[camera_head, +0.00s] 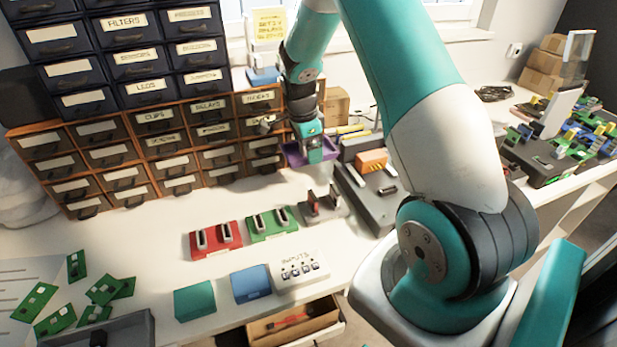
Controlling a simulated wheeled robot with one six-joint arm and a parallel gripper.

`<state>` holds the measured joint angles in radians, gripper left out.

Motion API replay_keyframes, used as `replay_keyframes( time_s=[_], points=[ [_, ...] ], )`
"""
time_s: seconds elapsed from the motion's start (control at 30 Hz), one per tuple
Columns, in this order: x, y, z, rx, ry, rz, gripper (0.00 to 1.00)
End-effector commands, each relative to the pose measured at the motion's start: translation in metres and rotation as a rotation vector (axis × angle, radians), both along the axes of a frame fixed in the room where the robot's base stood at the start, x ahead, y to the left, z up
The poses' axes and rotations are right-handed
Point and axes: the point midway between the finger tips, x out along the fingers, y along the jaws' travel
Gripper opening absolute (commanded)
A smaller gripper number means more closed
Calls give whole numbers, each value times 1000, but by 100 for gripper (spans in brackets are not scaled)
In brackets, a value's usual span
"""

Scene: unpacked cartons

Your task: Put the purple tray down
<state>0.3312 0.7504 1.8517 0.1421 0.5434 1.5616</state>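The purple tray (295,157) is small and sits at the upper middle of the view, in front of the right end of the drawer cabinet. My gripper (313,150) points down at the tray, and its teal finger part covers the tray's middle. It looks shut on the tray, though the fingertips are small and partly hidden. The tray appears to be at or a little above the white tabletop (150,245); the gap is hard to judge.
The drawer cabinet (135,177) stands behind on the left. Red (215,240) and green (272,223) holders and a grey fixture (368,205) stand nearby. In front are a teal block (194,302), a blue block (251,284) and a white switch box (302,271). Green boards lie at left.

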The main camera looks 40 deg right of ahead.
Motion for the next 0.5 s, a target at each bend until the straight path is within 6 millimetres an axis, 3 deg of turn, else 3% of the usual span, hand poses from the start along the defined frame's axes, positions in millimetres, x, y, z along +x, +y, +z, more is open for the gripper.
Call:
replay_keyframes(
  time_s=[0.2,0.5],
  points=[
    [-1,0,-55,1,3,0,62],
    [0,0,-88,2,1,0,62]
  ],
)
